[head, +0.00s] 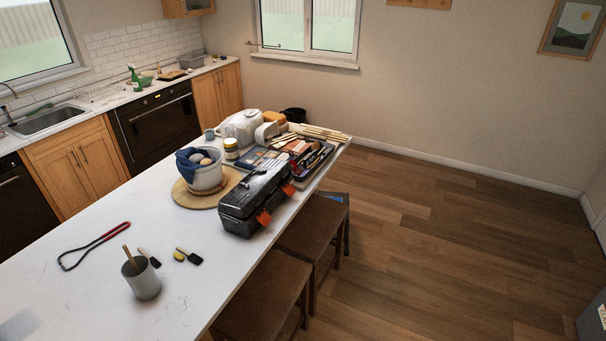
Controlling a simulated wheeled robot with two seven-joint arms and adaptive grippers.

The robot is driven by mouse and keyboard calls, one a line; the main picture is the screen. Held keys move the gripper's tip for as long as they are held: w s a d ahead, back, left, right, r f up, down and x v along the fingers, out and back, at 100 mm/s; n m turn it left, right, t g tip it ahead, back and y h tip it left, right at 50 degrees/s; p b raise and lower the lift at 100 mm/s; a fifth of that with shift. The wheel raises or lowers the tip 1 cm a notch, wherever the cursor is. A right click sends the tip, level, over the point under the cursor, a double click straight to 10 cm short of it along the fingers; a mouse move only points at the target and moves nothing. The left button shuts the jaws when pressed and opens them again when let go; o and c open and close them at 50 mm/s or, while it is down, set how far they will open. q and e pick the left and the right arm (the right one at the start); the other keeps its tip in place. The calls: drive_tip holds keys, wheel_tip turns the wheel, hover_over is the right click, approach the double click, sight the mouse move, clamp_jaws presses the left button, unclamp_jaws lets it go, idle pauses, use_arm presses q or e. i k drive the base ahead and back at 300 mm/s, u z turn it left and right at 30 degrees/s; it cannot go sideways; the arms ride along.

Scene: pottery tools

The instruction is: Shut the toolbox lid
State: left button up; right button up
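The toolbox (238,214) is dark grey or black with orange latches (264,218). It stands on the white counter near its right edge, in the middle of the head view. Its lid (258,187) appears to lie down over the body, and the orange latches stick outward. I cannot tell from this distance whether the lid is fully closed. Neither of my grippers is in the head view.
A round wooden board (182,196) with a pot (208,179) sits left of the toolbox. Trays of tools (301,147) lie behind it. Nearer are a grey cup (144,283) and red-handled tongs (112,233). Brown stools (262,297) stand along the counter's right side; the floor beyond is open.

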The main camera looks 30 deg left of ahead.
sight(241, 201)
drive_tip(key=i, duration=2.25)
drive_tip(key=u, duration=3.25)
drive_tip(key=i, duration=0.7)
drive_tip(key=z, duration=0.6)
